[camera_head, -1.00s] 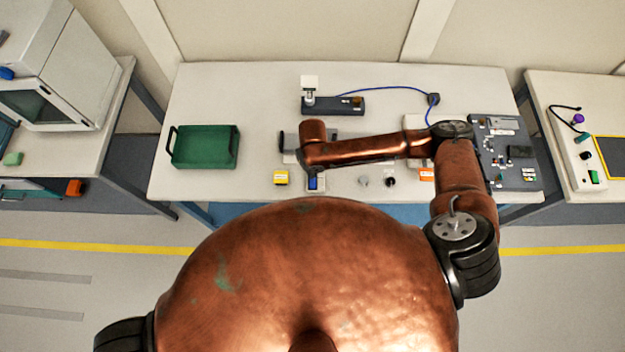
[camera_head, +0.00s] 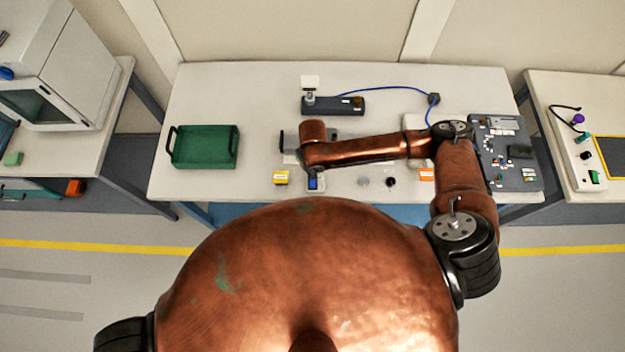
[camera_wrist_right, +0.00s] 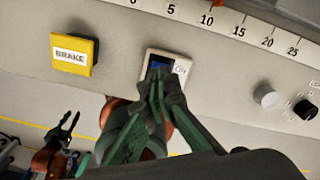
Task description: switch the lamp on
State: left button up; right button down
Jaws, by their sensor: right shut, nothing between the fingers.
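A blue rocker switch (camera_wrist_right: 160,63) sits in a pale plate on the bench's front panel; its printed label is partly covered. It also shows in the head view (camera_head: 313,183), just below my right wrist. My right gripper (camera_wrist_right: 159,78) is shut and empty, its fingertips at the lower part of the switch and overlapping it in view. I cannot tell whether they touch it. My left gripper (camera_wrist_right: 66,128) hangs open and empty at the lower left of the wrist view.
A yellow BRAKE button (camera_wrist_right: 73,54) is left of the switch; a grey knob (camera_wrist_right: 266,96) and a black knob (camera_wrist_right: 305,109) are to the right. A scale strip (camera_wrist_right: 225,22) runs behind. A green tray (camera_head: 204,147) and a dark cabled device (camera_head: 333,105) stand on the bench.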

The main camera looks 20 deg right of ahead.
jog(key=shift+f+b, duration=0.5)
jog(key=shift+f, duration=0.6)
dwell(0.4)
jog(key=shift+r, duration=0.1)
notch_tip(320, 180, up, 7)
jog(key=p, duration=0.7)
jog(key=shift+s, duration=0.1)
dwell(0.6)
